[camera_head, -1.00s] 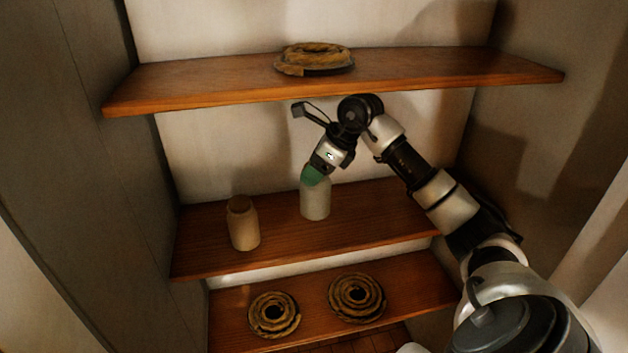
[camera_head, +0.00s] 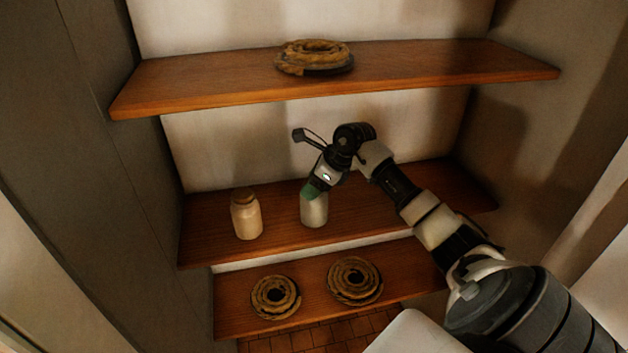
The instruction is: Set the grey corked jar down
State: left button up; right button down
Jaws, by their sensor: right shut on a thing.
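The grey jar (camera_head: 314,211) is upright at the middle shelf (camera_head: 365,218), right of the beige jar. My right gripper (camera_head: 312,192), with green fingertips, comes down from above and is shut on its top. The fingers hide the jar's cork and neck. The jar's base is at or very close to the shelf board; I cannot tell whether it touches. My left gripper is not in view.
A beige corked jar (camera_head: 246,217) stands to the left on the same shelf. A rope coil (camera_head: 314,57) lies on the upper shelf (camera_head: 200,83) above my arm. Two rope coils (camera_head: 275,297) (camera_head: 354,280) lie on the lower shelf. The middle shelf's right part is clear.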

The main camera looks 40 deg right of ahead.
jog(key=shift+f, duration=0.15)
jog(key=shift+c, duration=1.3)
grip_release()
